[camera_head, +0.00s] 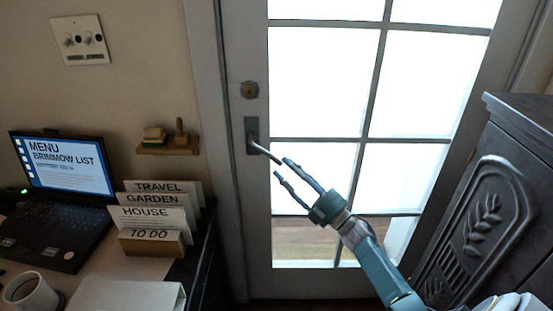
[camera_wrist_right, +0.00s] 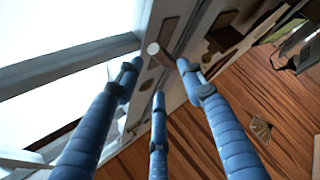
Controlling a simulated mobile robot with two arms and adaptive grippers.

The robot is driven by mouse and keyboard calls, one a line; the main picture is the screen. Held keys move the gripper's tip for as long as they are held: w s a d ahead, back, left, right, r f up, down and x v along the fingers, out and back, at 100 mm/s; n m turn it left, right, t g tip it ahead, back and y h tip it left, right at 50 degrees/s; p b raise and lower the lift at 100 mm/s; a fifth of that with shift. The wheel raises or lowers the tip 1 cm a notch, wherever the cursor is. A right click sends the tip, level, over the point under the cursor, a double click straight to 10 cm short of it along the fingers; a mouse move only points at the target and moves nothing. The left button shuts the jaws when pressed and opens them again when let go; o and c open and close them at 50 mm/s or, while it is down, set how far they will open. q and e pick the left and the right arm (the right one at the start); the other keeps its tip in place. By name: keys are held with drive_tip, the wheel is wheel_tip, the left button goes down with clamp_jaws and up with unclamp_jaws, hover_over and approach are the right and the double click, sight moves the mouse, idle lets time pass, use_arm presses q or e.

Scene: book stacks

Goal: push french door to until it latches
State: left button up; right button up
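The french door (camera_head: 257,200) is a grey frame with bright glass panes, in the middle of the head view. Its left edge lies along the door frame (camera_head: 210,120); I cannot tell whether it is latched. A lever handle (camera_head: 253,137) juts out from a dark plate on its left stile, below a round brass lock. My right gripper (camera_head: 279,168) has its blue fingers spread and empty, with the tips close to the lever's end. In the right wrist view the lever's round end (camera_wrist_right: 153,49) shows just beyond the fingertips; contact is unclear. My left gripper is not in view.
A desk at left holds a laptop (camera_head: 68,168), sign cards (camera_head: 150,217) and a mug (camera_head: 30,294). A small wall shelf (camera_head: 168,150) is left of the door. A dark carved cabinet (camera_head: 490,215) stands at right, close to my right arm.

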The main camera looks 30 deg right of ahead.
drive_tip(key=v, duration=0.5)
idle(0.5)
